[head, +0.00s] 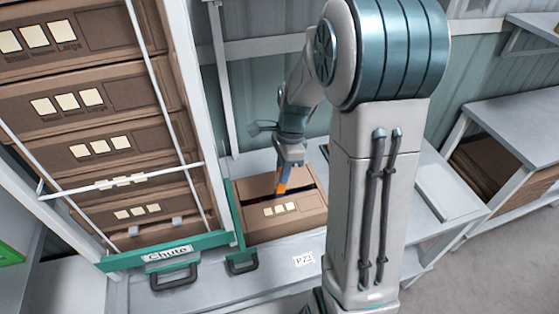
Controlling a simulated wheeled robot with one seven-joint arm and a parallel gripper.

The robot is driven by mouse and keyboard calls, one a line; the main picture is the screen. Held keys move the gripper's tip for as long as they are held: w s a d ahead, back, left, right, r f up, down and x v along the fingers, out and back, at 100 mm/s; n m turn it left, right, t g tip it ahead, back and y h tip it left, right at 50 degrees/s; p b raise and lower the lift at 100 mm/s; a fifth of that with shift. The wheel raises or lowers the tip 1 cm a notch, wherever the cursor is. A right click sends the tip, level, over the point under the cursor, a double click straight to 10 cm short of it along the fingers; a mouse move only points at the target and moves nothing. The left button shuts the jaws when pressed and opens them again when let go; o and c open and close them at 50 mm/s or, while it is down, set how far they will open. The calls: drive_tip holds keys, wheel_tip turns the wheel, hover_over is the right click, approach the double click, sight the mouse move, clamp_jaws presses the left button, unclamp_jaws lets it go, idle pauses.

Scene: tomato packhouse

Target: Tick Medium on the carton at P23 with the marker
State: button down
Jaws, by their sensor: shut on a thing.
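The carton (303,222) is a closed brown box on the bench behind the label P23 (303,259). Its near side bears several pale tick boxes in a row; their lettering is too small to read. My gripper (285,166) is above the carton and shut on the marker (282,183), which is orange with a dark lower end. The marker points down over the dark strip on the carton's top. I cannot tell whether its tip touches the carton. My arm hides part of the bench to the right.
A chute (168,252) with a green front edge and black handle stands left of the carton, holding several stacked brown cartons (125,148) behind thin white bars. A flat pale panel (446,190) lies on the bench at right. Another shelf (510,112) holds flat cardboard (508,168).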

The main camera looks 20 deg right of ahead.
sight(282, 187)
drive_tip(key=shift+s+f+b, duration=0.15)
drive_tip(key=shift+f+b, duration=0.3)
drive_tip(key=shift+f, duration=0.15)
drive_tip(key=shift+f+b, duration=1.7)
drive_tip(key=shift+f, duration=0.5)
drive_tip(key=shift+f, duration=0.5)
drive_tip(key=shift+w+d, duration=0.35)
drive_tip(key=shift+w, duration=0.1)
drive_tip(key=shift+s+a, duration=0.45)
drive_tip(key=shift+a, duration=0.05)
drive_tip(key=shift+r, duration=0.1)
drive_tip(key=shift+r+p, duration=2.25)
drive_tip(key=shift+r, duration=0.7)
